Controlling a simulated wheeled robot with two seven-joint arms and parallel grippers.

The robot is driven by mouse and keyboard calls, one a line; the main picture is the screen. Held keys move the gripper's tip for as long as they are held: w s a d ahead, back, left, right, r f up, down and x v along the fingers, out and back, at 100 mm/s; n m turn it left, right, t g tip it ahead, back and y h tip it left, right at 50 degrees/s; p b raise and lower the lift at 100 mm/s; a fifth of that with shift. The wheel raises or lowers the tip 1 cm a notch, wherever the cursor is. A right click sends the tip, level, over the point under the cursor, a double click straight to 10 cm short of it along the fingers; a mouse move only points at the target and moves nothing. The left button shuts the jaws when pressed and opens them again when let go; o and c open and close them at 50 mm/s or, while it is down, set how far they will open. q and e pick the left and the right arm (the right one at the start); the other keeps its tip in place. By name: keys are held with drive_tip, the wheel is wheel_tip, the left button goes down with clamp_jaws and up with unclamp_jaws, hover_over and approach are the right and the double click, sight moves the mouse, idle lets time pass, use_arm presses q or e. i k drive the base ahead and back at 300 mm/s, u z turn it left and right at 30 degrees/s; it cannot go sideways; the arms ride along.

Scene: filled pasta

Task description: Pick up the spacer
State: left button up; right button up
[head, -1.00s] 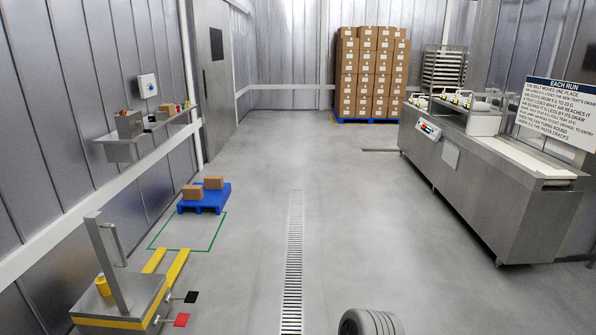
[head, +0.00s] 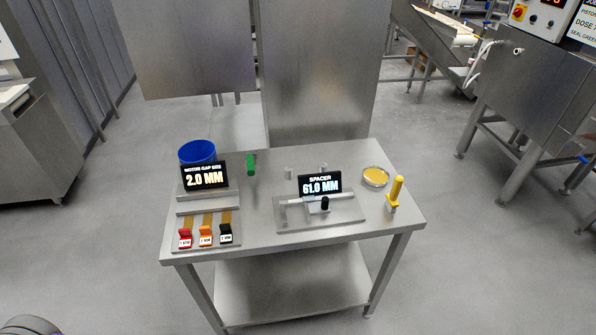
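A steel table (head: 262,236) stands in front of me. On it, a dark display (head: 320,184) reads "SPACER 61.0 MM". It stands at the back of a flat metal fixture (head: 347,214) with a bar and a black knob (head: 325,203). Small grey upright pieces, one left of the display (head: 289,173) and one behind it (head: 323,167), are near the fixture. I cannot tell which piece is the spacer. Neither of my grippers is in view.
A "MOTOR GAP SEE 2.0 MM" display (head: 205,177), a blue tub (head: 198,152), a green cylinder (head: 251,165) and red, orange and black tagged pieces (head: 206,236) occupy the table's left. A round yellow dish (head: 375,177) and yellow-handled tool (head: 396,190) are at right. Tall steel panels stand behind.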

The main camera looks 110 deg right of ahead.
sight(289, 171)
drive_tip(key=z, duration=2.2)
